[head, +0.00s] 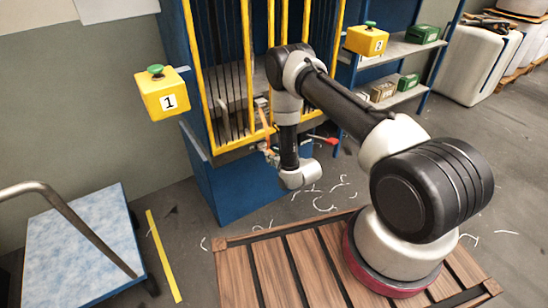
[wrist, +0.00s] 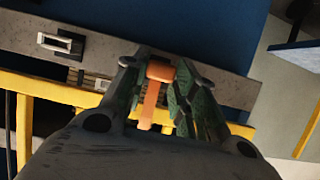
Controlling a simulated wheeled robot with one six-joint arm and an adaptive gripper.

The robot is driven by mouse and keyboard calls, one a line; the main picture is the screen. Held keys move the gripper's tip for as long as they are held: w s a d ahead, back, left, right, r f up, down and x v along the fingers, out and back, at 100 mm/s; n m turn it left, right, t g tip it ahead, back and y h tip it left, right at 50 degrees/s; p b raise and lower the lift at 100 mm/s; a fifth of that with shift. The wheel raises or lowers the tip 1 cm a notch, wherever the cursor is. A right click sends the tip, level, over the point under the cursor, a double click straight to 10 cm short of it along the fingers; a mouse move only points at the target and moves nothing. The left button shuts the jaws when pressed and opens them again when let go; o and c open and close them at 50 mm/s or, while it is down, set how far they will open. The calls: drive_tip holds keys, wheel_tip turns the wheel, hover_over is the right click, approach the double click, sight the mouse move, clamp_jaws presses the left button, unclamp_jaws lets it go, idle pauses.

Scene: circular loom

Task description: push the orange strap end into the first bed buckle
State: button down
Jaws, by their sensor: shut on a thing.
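The orange strap (wrist: 150,105) runs up between the two green-padded fingers of my gripper (wrist: 158,75) in the wrist view, and its wider end shows at the fingertips. My gripper is shut on it. In the head view, the strap (head: 265,118) hangs in front of the blue loom, and my gripper (head: 270,152) is small and partly hidden by my arm. A silver buckle (wrist: 59,44) sits on the grey bed (wrist: 110,50), left of the fingers and apart from the strap end. I cannot tell whether the end touches anything behind it.
A yellow rail (wrist: 45,88) crosses close to my fingers. The loom has yellow uprights (head: 196,80) and a red handle (head: 323,139). Yellow button boxes 1 (head: 162,94) and 2 (head: 366,41) flank it. A blue-topped cart (head: 75,250) stands at left.

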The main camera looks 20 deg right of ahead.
drive_tip(key=shift+w+a, duration=0.3)
drive_tip(key=shift+w, duration=0.55)
drive_tip(key=c, duration=1.1)
unclamp_jaws()
drive_tip(key=shift+o, duration=0.2)
drive_tip(key=shift+s, duration=0.15)
drive_tip(key=v, duration=1.1)
drive_tip(key=shift+s+d+r, duration=0.15)
drive_tip(key=shift+s+r, duration=0.05)
drive_tip(key=shift+s, duration=0.15)
